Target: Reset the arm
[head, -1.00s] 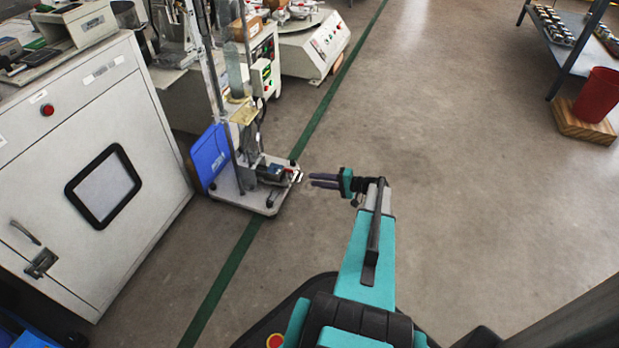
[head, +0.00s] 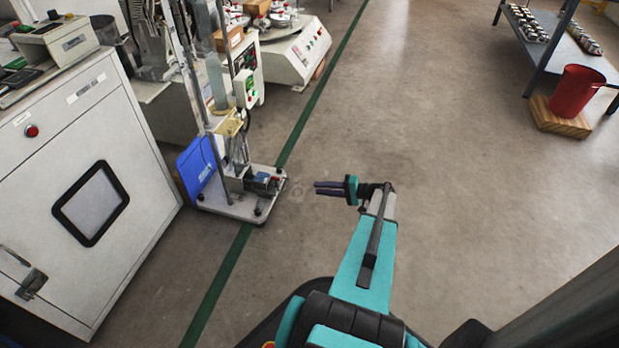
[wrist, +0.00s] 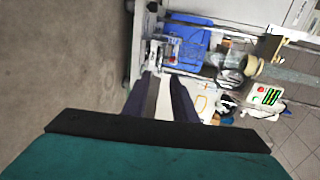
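My gripper (head: 316,188) is held out over the floor in the head view, its two dark purple fingers pointing left. The fingers also show in the wrist view (wrist: 162,78), with a gap between them and nothing held there. My teal arm (head: 365,268) reaches up from the bottom of the head view. The fingertips appear just right of a small wheeled test stand (head: 235,208) in the picture. I see no contact with it.
A white cabinet (head: 50,235) with a dark-framed window stands at the left. A blue panel (head: 197,163) leans on the stand. A red bucket (head: 575,92) sits on a wooden block (head: 555,122) at the upper right, by a shelf (head: 560,55). The floor right of my arm is clear.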

